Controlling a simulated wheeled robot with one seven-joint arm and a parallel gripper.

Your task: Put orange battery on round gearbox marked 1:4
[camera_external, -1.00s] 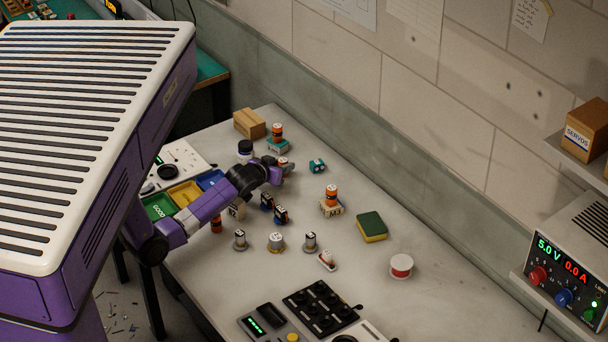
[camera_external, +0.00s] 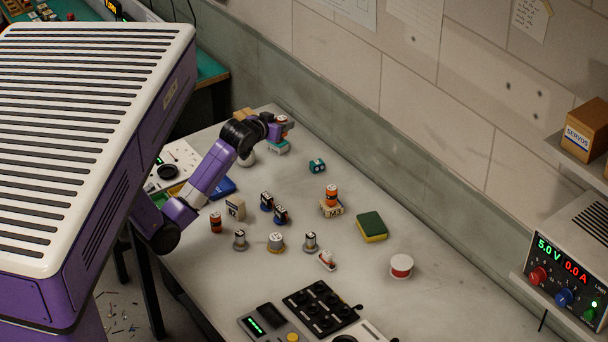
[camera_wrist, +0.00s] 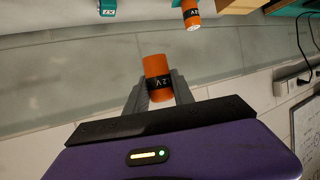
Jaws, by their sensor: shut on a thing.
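My gripper (camera_external: 286,123) is shut on an orange battery with a black band (camera_wrist: 157,68), held between its two fingers in the wrist view. It is at the far end of the bench, above a teal block (camera_external: 277,148). Another orange battery (camera_wrist: 191,14) shows near the top of the wrist view. Another stands on a block marked M3 (camera_external: 331,190), and one stands at the left of the bench (camera_external: 216,222). Small round gearboxes stand mid-bench: a left one (camera_external: 240,243), a brass-based one (camera_external: 275,243) and a right one (camera_external: 310,243). Their markings are too small to read.
The bench right of the sponge is fairly clear.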

